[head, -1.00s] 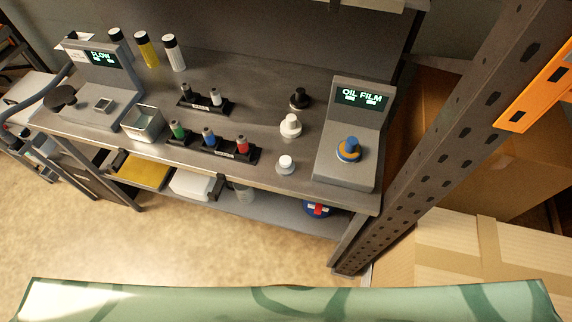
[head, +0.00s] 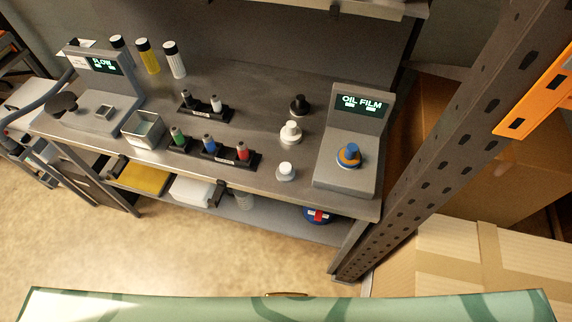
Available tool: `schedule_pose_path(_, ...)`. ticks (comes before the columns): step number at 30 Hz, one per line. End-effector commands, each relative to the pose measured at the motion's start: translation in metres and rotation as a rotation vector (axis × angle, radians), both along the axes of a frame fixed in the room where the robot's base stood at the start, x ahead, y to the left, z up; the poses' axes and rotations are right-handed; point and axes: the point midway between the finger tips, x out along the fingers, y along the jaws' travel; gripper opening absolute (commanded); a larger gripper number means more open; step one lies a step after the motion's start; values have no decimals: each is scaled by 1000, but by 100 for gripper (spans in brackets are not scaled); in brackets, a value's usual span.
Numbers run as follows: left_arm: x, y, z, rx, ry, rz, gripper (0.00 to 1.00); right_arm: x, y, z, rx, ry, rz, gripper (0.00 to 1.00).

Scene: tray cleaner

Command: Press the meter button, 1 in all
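Two grey meters stand on the metal workbench (head: 270,95). The one at the right, the oil film meter (head: 346,170), has a lit screen reading "OIL FILM" (head: 359,104). A round blue piece with an orange ring (head: 348,155) sits on its lower deck. The one at the left, the flow meter (head: 98,75), has a lit screen reading "FLOW". A black round knob (head: 63,103) and a small square recess (head: 104,112) are on or by its base. I cannot tell which part is the meter button. Neither of my grippers is in view.
Racks of small coloured bottles (head: 209,147), an open metal box (head: 143,129) and white and black knobs (head: 291,132) stand on the bench. Tall bottles (head: 148,56) stand behind. A perforated post (head: 440,130) and cardboard boxes (head: 480,255) are at the right.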

Motion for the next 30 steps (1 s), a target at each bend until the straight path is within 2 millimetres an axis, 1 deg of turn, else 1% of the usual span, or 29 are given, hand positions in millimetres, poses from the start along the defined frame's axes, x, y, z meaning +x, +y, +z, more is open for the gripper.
schedule_pose_path(1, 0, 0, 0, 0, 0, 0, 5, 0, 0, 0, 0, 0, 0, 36)
schedule_pose_path(2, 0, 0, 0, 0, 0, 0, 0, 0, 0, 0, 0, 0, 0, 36)
schedule_pose_path(30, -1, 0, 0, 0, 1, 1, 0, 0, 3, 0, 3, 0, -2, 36)
